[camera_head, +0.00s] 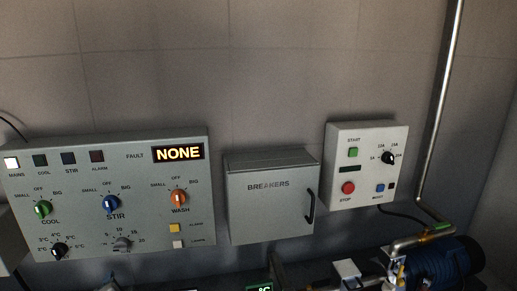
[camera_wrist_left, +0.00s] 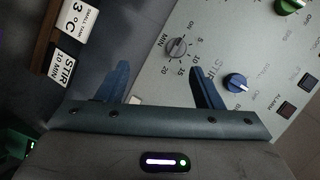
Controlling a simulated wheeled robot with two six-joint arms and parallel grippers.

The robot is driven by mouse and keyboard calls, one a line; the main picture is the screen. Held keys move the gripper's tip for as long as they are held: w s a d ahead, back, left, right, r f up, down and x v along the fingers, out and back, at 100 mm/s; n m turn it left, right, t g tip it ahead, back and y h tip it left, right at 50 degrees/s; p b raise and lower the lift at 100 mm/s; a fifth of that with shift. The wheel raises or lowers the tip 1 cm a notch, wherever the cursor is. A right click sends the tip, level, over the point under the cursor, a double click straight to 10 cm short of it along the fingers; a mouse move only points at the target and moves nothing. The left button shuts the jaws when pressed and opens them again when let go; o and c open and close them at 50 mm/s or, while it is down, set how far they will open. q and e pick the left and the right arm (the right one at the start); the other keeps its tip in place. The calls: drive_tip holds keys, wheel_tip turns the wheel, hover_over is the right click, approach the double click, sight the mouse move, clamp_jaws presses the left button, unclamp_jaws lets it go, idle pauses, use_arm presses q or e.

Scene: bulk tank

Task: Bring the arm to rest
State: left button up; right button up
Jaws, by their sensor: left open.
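My left gripper (camera_wrist_left: 160,68) is open, with its two blue fingers apart and nothing between them in the left wrist view. The grey control panel (camera_wrist_left: 252,48) lies beyond it, tilted in that picture. The grey timer knob (camera_wrist_left: 177,47) shows just past the fingertips, apart from them as far as I can tell. The blue STIR knob (camera_wrist_left: 235,82) is right of the right finger. In the head view the panel (camera_head: 110,150) is at the left, and its display (camera_head: 178,152) reads NONE. My right gripper is in neither view.
White cards (camera_wrist_left: 76,22) reading 3°C and STIR 10 MIN are left of the gripper. The BREAKERS box (camera_head: 268,205) and a START/STOP box (camera_head: 366,140) are on the wall. A blue motor (camera_head: 440,262) and pipe (camera_head: 440,100) stand at right. The upper wall is bare.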

use_arm(q)
drive_tip(key=s+d+f+n+g+h, duration=0.35)
drive_tip(key=s+f, duration=0.55)
drive_tip(key=s, duration=0.5)
drive_tip(key=s+d+f+n+g+h, duration=0.4)
drive_tip(key=s+f, duration=0.4)
drive_tip(key=s, duration=0.5)
wheel_tip(320, 180, down, 30)
drive_tip(key=a+g+y, duration=0.1)
drive_tip(key=a+g, duration=0.1)
drive_tip(key=a, duration=0.1)
drive_tip(key=s+a+f+g, duration=0.1)
drive_tip(key=s+f, duration=1.7)
drive_tip(key=f, duration=0.2)
drive_tip(key=shift+s+b, duration=0.35)
drive_tip(key=shift+b, duration=0.05)
drive_tip(key=shift+c, duration=0.2)
